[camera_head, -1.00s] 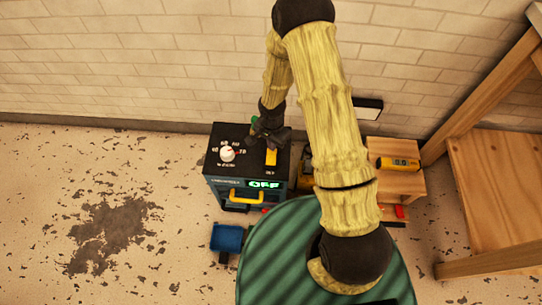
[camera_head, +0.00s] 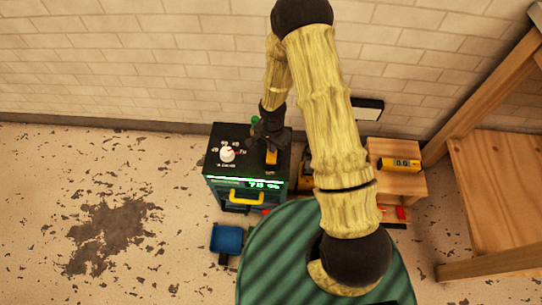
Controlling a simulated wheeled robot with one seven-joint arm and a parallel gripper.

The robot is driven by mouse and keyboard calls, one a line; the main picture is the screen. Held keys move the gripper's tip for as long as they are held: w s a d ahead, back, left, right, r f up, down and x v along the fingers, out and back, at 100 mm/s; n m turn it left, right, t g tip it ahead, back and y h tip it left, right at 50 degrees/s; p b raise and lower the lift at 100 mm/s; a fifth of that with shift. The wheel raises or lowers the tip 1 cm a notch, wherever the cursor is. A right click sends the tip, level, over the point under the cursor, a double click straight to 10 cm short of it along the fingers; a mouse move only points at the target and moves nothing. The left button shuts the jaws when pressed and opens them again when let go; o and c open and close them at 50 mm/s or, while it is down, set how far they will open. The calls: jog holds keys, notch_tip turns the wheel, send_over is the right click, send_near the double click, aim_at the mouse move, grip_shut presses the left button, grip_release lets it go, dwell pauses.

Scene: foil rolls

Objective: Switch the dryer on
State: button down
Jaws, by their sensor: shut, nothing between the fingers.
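The dryer (camera_head: 219,183) is a dark box with a black top on the floor by the wall. A white dial (camera_head: 227,154) with a red pointer and marks around it is on the left of its top. A yellow-orange switch (camera_head: 271,158) is on the right of the top. The front display (camera_head: 262,184) is lit green and shows small figures, too small to read surely. A yellow handle (camera_head: 246,197) is on the front. My gripper (camera_head: 268,143) is shut and points down just over the switch; I cannot tell whether it touches it.
A blue bin (camera_head: 227,239) stands on the floor in front of the dryer. A wooden stand (camera_head: 408,183) to the right holds a yellow meter (camera_head: 400,165). A wooden table (camera_head: 500,190) is at far right. The floor on the left is clear.

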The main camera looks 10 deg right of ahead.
jog(key=shift+r+p, duration=1.8)
jog(key=shift+r, duration=0.55)
notch_tip(320, 180, up, 2)
jog(key=shift+a+r+p, duration=0.1)
jog(key=shift+r+p, duration=0.05)
jog(key=shift+p, duration=0.75)
jog(key=s+d+r+n+t, duration=0.1)
jog(key=s+d+r+n, duration=0.25)
jog(key=r, duration=0.55)
jog(key=s+d+r+n+t, duration=0.1)
jog(key=s+d+r+n, duration=0.2)
jog(key=r, duration=0.5)
jog(key=s+d+r+n+t, duration=0.1)
jog(key=s+d+r+n, duration=0.15)
jog(key=s+r, duration=0.45)
notch_tip(320, 180, up, 26)
jog(key=w+p, duration=0.2)
jog(key=p, duration=2.2)
jog(key=shift+d+m, duration=0.25)
jog(key=shift+m, duration=0.15)
